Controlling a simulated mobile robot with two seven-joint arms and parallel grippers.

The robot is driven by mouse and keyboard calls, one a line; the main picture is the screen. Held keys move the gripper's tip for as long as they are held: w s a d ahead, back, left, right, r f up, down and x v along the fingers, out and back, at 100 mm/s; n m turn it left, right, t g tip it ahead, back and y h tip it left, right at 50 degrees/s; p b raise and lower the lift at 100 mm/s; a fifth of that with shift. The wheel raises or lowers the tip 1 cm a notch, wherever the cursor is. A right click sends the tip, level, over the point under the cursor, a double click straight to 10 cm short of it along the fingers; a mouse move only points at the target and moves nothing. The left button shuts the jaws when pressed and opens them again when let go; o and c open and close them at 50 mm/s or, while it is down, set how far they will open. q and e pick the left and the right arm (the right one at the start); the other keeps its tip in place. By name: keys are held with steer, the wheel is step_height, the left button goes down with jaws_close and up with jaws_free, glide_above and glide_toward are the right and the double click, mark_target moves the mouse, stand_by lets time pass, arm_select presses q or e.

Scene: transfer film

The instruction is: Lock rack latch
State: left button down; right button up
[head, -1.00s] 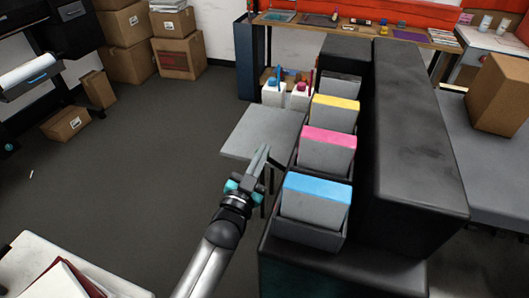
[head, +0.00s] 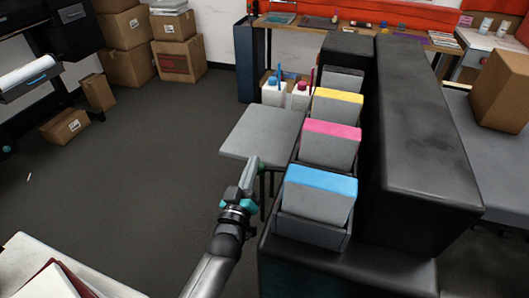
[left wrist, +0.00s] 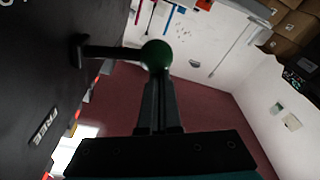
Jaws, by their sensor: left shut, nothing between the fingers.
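In the left wrist view a dark lever with a round green knob (left wrist: 155,55) sticks out from a black panel (left wrist: 40,80) at the left; I take it as the rack latch. My left gripper (left wrist: 158,85) is shut and empty. Its fingertips are right at the knob and overlap it in the picture; I cannot tell whether they touch. In the head view my left gripper (head: 252,166) is beside the left side of the black machine, near the cartridge row. The latch cannot be made out clearly there. My right gripper is not in view.
Slots hold cyan (head: 318,195), magenta (head: 330,145), yellow and dark cartridges along the black machine (head: 420,130). A grey shelf (head: 262,135) juts out left of them. White bottles (head: 273,92) stand behind. Open floor (head: 130,190) lies to the left.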

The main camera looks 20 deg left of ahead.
arm_select(q)
steer(key=shift+d+f+n+y+b, duration=0.2)
steer(key=shift+f+n+b, duration=0.25)
steer(key=shift+f, duration=0.4)
steer(key=shift+d+f+n+y+b, duration=0.1)
steer(key=shift+d+f+n+b, duration=0.15)
steer(key=shift+f+n+b, duration=0.4)
steer(key=shift+d+f+n+y+b, duration=0.1)
steer(key=shift+d+f+n+b, duration=0.15)
steer(key=shift+f, duration=0.75)
